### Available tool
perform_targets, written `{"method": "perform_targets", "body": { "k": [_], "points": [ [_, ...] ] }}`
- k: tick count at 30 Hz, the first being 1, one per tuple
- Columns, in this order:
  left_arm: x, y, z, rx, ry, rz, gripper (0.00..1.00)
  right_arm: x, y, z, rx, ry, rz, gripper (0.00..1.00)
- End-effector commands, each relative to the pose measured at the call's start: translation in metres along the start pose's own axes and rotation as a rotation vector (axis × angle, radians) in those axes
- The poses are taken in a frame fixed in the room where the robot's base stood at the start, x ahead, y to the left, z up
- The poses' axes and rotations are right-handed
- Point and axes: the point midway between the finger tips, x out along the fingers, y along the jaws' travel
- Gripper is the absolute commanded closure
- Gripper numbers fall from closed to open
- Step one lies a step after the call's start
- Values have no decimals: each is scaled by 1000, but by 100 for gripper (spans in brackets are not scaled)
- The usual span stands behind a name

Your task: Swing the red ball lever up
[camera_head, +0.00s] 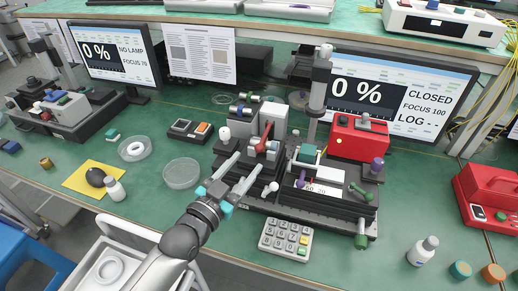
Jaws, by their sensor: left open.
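A red lever (265,137) stands on the left part of the dark optical fixture (310,197) in the middle of the bench, beside white and grey blocks. It looks upright but slightly tilted; a ball at its end is too small to make out clearly. My left gripper (246,166) reaches in from the lower front with its two pale fingers spread apart and nothing visible between them. Its fingertips are in front of and a little below the red lever in the picture; whether they touch the fixture cannot be told. My right gripper is not in view.
A red box (345,146) and a vertical post (317,92) stand behind the fixture. A keypad (286,240) lies in front. Glass dishes (182,173) and a yellow sheet (80,181) lie left. A bottle (422,252) stands right. The right monitor (432,95) reads 0 % and CLOSED.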

Motion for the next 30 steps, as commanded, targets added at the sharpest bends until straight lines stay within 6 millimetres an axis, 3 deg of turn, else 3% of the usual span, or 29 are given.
{"method": "perform_targets", "body": {
  "k": [6, 12, 26, 30],
  "points": [
    [40, 0, 0, -2, 2, 0, 41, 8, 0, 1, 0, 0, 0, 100],
    [64, 0, 1, 0, 1, -1, 41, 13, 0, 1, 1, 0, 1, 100],
    [74, 0, 0, 0, -1, 0, 41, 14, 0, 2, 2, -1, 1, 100],
    [74, 0, 0, 0, -1, 0, 55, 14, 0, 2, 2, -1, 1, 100]
  ]
}}
